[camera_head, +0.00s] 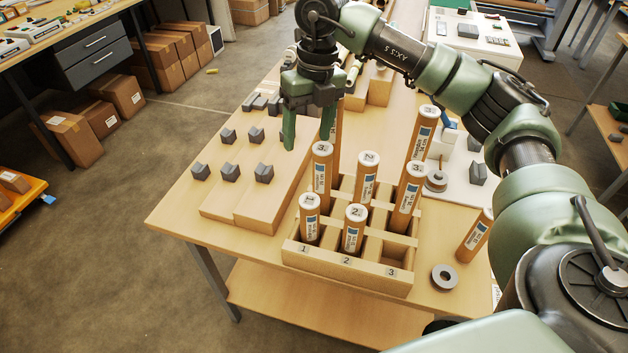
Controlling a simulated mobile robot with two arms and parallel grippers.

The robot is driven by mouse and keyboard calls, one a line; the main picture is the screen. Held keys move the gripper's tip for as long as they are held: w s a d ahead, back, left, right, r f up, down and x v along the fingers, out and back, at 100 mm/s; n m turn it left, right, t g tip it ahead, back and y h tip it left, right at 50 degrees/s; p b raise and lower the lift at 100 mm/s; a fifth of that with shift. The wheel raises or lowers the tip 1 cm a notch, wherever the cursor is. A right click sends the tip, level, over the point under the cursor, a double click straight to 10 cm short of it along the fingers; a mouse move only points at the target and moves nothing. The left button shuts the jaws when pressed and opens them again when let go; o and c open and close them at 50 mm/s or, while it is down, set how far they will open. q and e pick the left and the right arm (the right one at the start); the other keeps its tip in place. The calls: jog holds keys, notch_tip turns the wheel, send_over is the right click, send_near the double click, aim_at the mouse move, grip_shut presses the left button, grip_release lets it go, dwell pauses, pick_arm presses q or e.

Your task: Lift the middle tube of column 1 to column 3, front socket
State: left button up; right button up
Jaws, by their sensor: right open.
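A wooden rack (318,261) stands near the table's front edge, with columns marked 1, 2 and 3 on its front. The middle tube of column 1 (322,172) is brown with a white cap and stands upright in its socket. The front socket of column 3 (397,247) is empty. My right gripper (309,142) is open, pointing down, just behind and left of the middle tube's cap in the picture. Its right finger overlaps the back tube of column 1 (337,130); I cannot tell whether they touch. My left gripper is out of view.
Other tubes stand in the rack: column 1 front (309,222), column 2 front (353,235) and middle (366,182), column 3 middle (408,198) and back (422,138). A loose tube (474,238) and a grey ring (444,278) are at right. Grey blocks (264,173) sit left.

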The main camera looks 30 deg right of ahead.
aim_at(325, 148)
jog(key=shift+m+h, duration=0.4)
jog(key=shift+h, duration=0.3)
jog(key=d+b, duration=0.1)
jog(key=d, duration=0.1)
jog(key=d+f+b, duration=0.1)
jog(key=d, duration=0.1)
jog(key=shift+f+b, duration=0.2)
jog(key=shift+b, duration=0.1)
notch_tip(325, 148, down, 2)
jog(key=shift+s+b, duration=0.1)
jog(key=shift+b, duration=0.9)
jog(key=shift+f, duration=0.15)
jog(key=shift+s+a+f, duration=0.1)
jog(key=shift+s+f, duration=0.1)
jog(key=shift+f, duration=0.35)
jog(key=f+p, duration=0.3)
jog(key=f, duration=0.3)
jog(key=shift+a+f+p, duration=0.1)
jog(key=shift+a+p, duration=0.1)
jog(key=shift+p, duration=0.1)
jog(key=shift+w+f, duration=0.1)
jog(key=shift+f, duration=0.15)
grip_shut()
